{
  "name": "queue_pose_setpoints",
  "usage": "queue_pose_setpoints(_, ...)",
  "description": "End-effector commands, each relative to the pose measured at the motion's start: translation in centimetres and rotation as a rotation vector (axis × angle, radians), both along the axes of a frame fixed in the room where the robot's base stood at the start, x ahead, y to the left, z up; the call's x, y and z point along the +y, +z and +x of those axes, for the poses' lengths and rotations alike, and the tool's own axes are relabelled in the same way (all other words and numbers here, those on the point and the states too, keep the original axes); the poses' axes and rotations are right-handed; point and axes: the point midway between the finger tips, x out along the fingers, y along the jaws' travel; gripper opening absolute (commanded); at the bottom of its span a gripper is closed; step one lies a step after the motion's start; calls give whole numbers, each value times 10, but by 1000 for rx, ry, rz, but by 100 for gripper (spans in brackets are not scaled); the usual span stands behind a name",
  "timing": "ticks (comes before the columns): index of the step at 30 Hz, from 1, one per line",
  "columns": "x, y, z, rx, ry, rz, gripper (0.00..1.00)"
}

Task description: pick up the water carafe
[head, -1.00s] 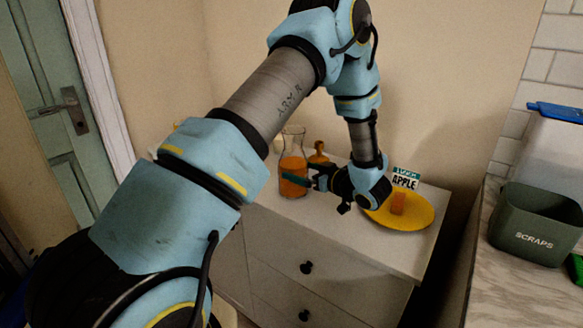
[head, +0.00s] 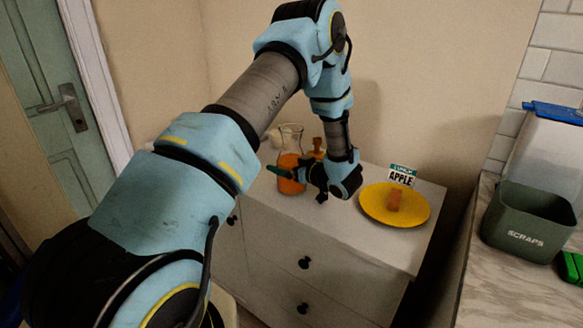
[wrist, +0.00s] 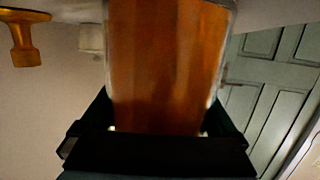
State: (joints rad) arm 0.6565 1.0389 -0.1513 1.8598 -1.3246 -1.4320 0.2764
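The water carafe (head: 289,160) is a clear glass vessel with orange liquid, upright at the back left of the white drawer unit's top. My gripper (head: 288,173) reaches it from the right, with a dark green finger across the carafe's near side. In the wrist view, which looks upside down, the carafe (wrist: 165,65) fills the middle between the two fingers of my gripper (wrist: 160,115). The fingers are spread around it, with slim light gaps near their bases. Whether the finger pads touch the glass is hidden.
A wooden knobbed object (head: 317,147) stands just right of the carafe, behind my gripper. A green SCRAPS bin (head: 530,225) stands on the right counter.

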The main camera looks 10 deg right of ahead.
Motion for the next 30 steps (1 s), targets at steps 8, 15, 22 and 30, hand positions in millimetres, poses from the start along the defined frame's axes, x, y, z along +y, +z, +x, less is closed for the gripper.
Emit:
queue_pose_setpoints(8, 0, 0, 0, 0, 0, 0, 53)
queue_pose_setpoints(15, 0, 0, 0, -1, 0, 1, 26)
queue_pose_setpoints(22, 0, 1, 0, -1, 0, 1, 0)
queue_pose_setpoints(30, 0, 3, 1, -4, 0, 0, 0)
